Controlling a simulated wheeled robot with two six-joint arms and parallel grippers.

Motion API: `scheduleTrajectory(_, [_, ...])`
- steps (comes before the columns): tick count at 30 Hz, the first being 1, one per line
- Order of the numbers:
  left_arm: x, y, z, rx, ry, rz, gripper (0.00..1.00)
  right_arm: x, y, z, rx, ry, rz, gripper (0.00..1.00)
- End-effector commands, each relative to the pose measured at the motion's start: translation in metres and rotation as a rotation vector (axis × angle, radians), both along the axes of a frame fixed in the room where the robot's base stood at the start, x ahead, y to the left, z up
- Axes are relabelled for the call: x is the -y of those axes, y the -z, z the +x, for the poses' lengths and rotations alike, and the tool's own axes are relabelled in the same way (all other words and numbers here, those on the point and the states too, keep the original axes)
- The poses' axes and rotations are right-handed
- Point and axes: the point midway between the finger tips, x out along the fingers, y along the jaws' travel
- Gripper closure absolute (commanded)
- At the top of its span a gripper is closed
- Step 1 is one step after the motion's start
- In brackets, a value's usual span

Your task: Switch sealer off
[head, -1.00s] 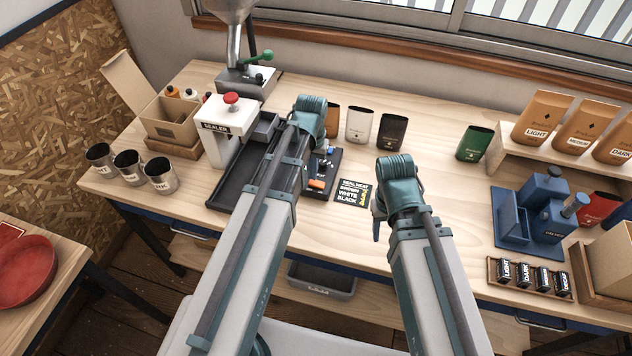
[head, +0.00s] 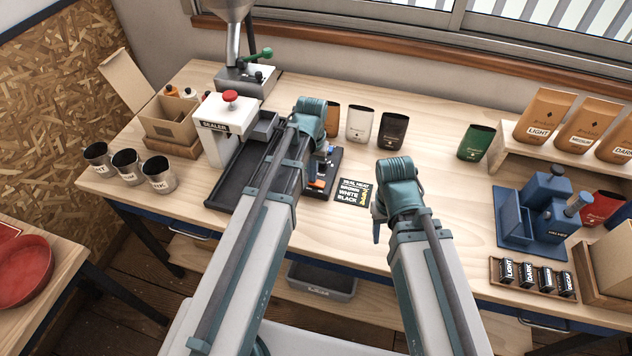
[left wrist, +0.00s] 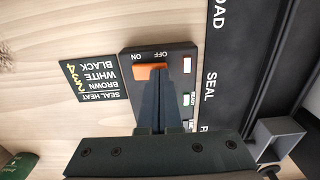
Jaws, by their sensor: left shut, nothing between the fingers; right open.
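The sealer (head: 228,128) is a white press with a red knob, standing at the back left of the bench by a dark tray. Its black control box (left wrist: 188,54) carries an orange rocker switch (left wrist: 141,72) under ON and OFF labels; the switch also shows in the head view (head: 316,184). My left gripper (left wrist: 157,72) is shut and empty, its fingertips over the OFF side of the switch, hiding part of it. I cannot tell whether they touch it. My right gripper (head: 378,232) is open and empty above the bench's front edge.
A seal heat card (head: 353,192) lies beside the box. Metal cups (head: 160,173) stand at the left, and several bags stand along the back. A blue device (head: 545,205) and a rack of small labelled blocks (head: 500,272) are at the right.

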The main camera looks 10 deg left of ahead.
Motion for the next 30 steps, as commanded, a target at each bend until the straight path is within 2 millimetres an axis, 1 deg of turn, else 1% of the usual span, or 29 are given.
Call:
scheduleTrajectory(7, [0.0, 0.004, 0.0, 0.0, 0.0, 0.0, 1.0, 0.0, 0.004, 0.0, 0.0, 0.0, 0.0, 0.5])
scheduleTrajectory(13, [0.0, 0.0, 0.0, 0.0, 0.0, 0.0, 1.0, 0.0, 0.0, 0.0, 0.0, 0.0, 0.0, 0.5])
scheduleTrajectory(30, [0.0, -0.043, 0.0, 0.0, 0.0, 0.0, 1.0, 0.0, -0.043, 0.0, 0.0, 0.0, 0.0, 0.5])
